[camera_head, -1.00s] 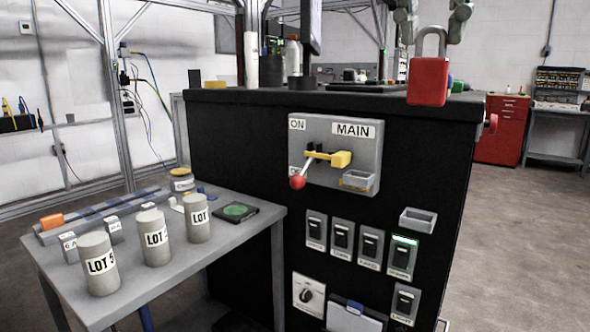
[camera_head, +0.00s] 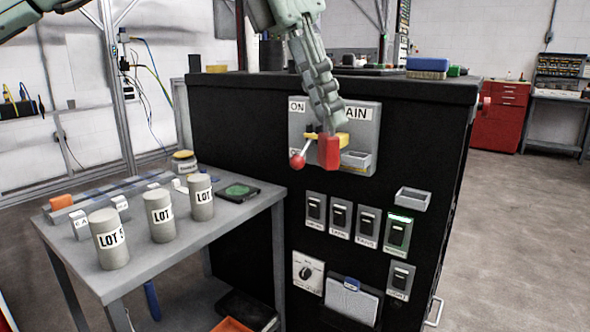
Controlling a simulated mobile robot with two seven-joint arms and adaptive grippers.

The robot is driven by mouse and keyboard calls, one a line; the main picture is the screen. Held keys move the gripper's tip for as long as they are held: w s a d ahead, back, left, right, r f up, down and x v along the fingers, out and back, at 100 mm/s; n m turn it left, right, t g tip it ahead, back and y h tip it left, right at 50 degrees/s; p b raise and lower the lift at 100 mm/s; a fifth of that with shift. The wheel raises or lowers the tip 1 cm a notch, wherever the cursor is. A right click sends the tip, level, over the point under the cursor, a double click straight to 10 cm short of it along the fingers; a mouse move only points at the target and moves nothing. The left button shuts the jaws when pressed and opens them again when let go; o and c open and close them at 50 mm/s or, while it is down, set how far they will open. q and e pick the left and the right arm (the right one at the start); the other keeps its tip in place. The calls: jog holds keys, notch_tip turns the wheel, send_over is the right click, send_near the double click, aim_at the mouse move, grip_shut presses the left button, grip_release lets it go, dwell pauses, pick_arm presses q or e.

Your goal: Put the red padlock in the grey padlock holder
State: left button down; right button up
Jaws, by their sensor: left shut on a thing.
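The red padlock (camera_head: 329,152) is in front of the MAIN switch panel (camera_head: 366,132), beside the yellow part of its lever. My left gripper (camera_head: 328,122) reaches down from the top and is shut on the padlock. The fingers hide the padlock's shackle. A second grey open box (camera_head: 413,198) is lower right on the black cabinet front. I cannot tell which is the padlock holder. Whether the padlock touches the panel is unclear. My right gripper is not in view.
The lever's red ball (camera_head: 297,161) is close left of the padlock. Several switches (camera_head: 341,217) are below the panel. A grey table (camera_head: 120,271) with LOT cylinders (camera_head: 160,214) stands left of the cabinet. A blue box (camera_head: 428,65) lies on the cabinet top. Floor at right is clear.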

pick_arm(q)
jog(key=w+a+f+m+g, duration=0.2)
jog(key=a+f+m, duration=0.3)
jog(key=f, duration=0.4)
jog(key=w+a+f+m+g, duration=0.1)
jog(key=a+f+m+g, duration=0.1)
jog(key=a+f+m, duration=0.5)
jog(key=s+a+f+m+y, duration=0.1)
jog(key=s+a+f+m, duration=0.1)
jog(key=f, duration=0.5)
jog(key=s+a+f+m+g+y, duration=0.1)
jog(key=s+a+f+m+y, duration=0.1)
jog(key=a+f+m, duration=0.2)
jog(key=s+a+f+m+y, duration=0.1)
jog(key=s+a+f+m, duration=0.2)
jog(key=f, duration=0.6)
jog(key=shift+a+f+g, duration=0.3)
jog(key=shift+a+g, duration=0.1)
jog(key=shift+a, duration=0.15)
